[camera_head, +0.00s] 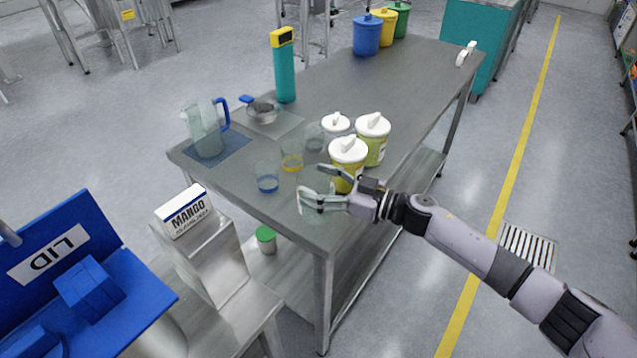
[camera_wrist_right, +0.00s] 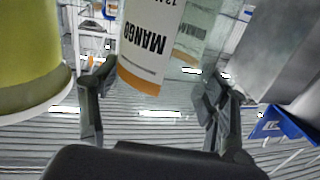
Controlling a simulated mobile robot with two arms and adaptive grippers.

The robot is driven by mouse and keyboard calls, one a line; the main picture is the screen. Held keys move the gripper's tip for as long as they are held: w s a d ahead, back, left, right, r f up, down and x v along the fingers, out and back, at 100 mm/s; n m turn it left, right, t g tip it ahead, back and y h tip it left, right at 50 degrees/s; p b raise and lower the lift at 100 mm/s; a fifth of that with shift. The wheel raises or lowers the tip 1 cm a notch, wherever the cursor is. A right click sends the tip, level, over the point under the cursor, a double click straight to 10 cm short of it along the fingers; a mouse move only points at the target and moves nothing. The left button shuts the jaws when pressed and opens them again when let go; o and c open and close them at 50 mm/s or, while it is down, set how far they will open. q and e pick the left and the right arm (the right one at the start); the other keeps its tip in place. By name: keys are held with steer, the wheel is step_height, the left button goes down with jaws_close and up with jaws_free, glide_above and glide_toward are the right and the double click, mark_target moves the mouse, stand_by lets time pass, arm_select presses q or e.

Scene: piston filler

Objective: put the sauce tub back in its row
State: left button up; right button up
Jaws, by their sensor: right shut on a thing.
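Three yellow-green sauce tubs with white lids stand close together on the steel table: a front one (camera_head: 345,172), a right one (camera_head: 376,150) and a back one (camera_head: 336,122), largely hidden. My right gripper (camera_head: 316,184) is just in front of the front tub, at the table's near edge. Its fingers are apart, closed around what looks like a clear glass (camera_head: 316,212); its outline is faint. In the right wrist view a tub (camera_wrist_right: 30,60) stands outside the fingers, on the left. My left gripper is not in view.
Clear glasses (camera_head: 267,180) with coloured bases, a blue-handled jug (camera_head: 207,135) and a teal bottle (camera_head: 286,78) stand left of the tubs. A mango carton (camera_head: 186,212) sits on a metal block at lower left. The table beyond the tubs is mostly clear.

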steer(key=shift+f, duration=0.1)
steer(key=o, duration=1.7)
